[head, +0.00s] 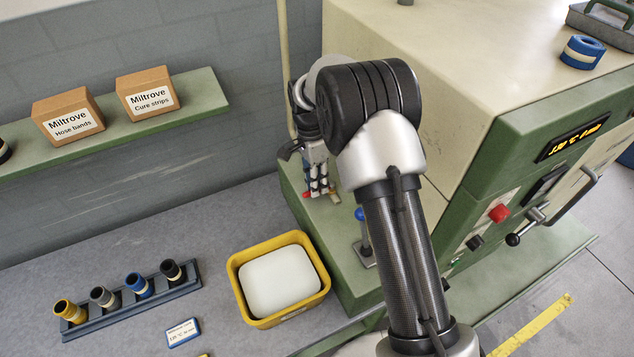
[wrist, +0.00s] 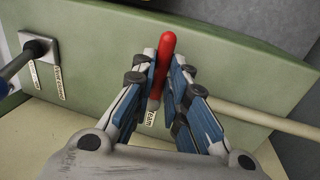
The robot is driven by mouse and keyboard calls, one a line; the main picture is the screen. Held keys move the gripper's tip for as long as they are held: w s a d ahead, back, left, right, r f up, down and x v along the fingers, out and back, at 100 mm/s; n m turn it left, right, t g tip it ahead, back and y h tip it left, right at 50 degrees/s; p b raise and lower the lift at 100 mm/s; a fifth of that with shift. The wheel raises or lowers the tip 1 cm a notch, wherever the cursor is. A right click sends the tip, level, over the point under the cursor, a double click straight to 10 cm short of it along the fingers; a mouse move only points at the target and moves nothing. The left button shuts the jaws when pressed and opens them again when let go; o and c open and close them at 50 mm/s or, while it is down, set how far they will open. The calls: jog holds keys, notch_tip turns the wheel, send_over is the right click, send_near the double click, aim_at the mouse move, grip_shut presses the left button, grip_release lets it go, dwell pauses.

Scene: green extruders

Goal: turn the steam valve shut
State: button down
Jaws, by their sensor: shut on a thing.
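The steam valve's red lever handle (wrist: 167,50) stands between my gripper's fingers in the wrist view, its rounded end reaching past the fingertips. My gripper (wrist: 164,66) is shut on this handle. A small label (wrist: 150,117), partly hidden, sits by the handle's base and seems to end in "EAM". In the head view my gripper (head: 318,184) is beside the green machine's left part, with a small red bit of the handle (head: 309,195) showing at it. The valve body and pipe joint are mostly hidden by my fingers and arm.
A blue-knobbed lever (head: 361,215) stands on a plate close to my gripper, partly behind my arm. A cream pipe (head: 284,60) rises beside the machine. A yellow tub (head: 236,282) with a white block and a rack of rollers (head: 190,278) occupy the grey bench.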

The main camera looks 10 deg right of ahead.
jog(key=c, duration=1.6)
grip_release()
jog(key=r, duration=0.4)
jog(key=w+r, duration=0.1)
jog(key=r, duration=0.3)
jog(key=w+r, duration=0.1)
jog(key=r, duration=0.2)
jog(key=shift+w+a+r, duration=0.1)
jog(key=shift+a+r, duration=0.2)
jog(key=shift+r, duration=0.1)
